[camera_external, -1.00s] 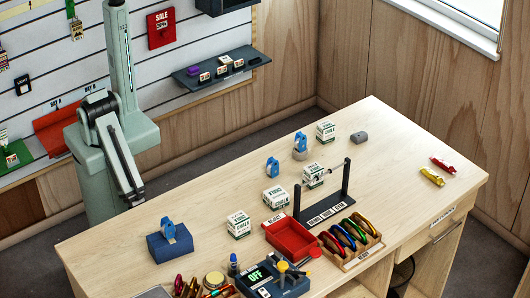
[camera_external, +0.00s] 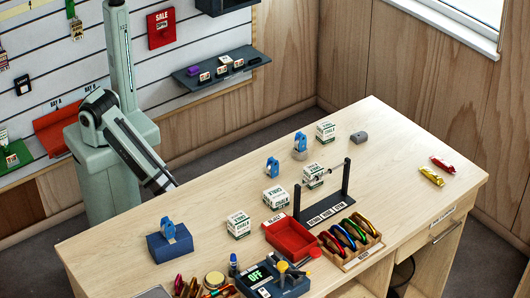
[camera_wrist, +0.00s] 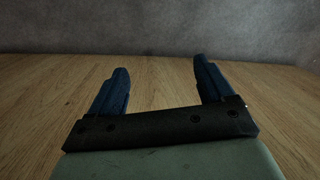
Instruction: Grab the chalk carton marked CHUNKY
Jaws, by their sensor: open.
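Several white chalk cartons with green print stand on the table: one at the back (camera_external: 326,133), one behind the black stand's rod (camera_external: 311,180), one in the middle (camera_external: 276,197) and one nearer the front left (camera_external: 238,226). Their lettering is too small for me to tell which is marked CHUNKY. My gripper (camera_wrist: 160,66) shows two dark blue fingers spread apart, with nothing between them. In the external view my arm's lower end is at the table's left edge, apart from all the cartons. No carton shows in the wrist view.
A red tray (camera_external: 290,238) and a black stand (camera_external: 325,209) are near the middle cartons. A rack of coloured carabiners (camera_external: 350,245) is at the front. The table's right part is mostly clear.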

